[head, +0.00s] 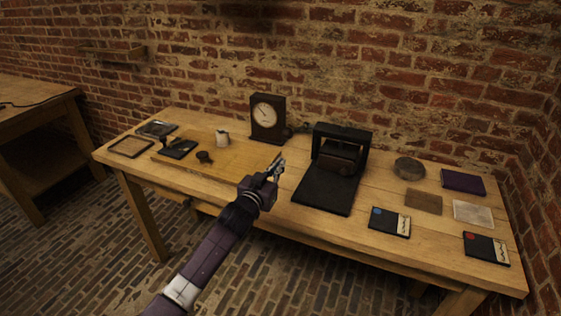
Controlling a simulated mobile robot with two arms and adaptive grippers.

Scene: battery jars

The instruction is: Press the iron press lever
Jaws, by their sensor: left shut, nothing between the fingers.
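The iron press (363,137) is black, with an upright frame and a dark flat bed reaching toward the front edge of the table. A dark roller or block sits inside the frame. I cannot clearly make out its lever; a small dark part shows at the left of the frame, between it and the clock. My left gripper (277,163) is shut and empty, above the table to the left of the press bed, apart from the press. My right gripper is not in view.
The wooden table (425,256) stands by a brick wall. A dark clock (264,114) is behind my gripper. A round tin (409,168), a purple book (463,182) and several flat cards are right.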

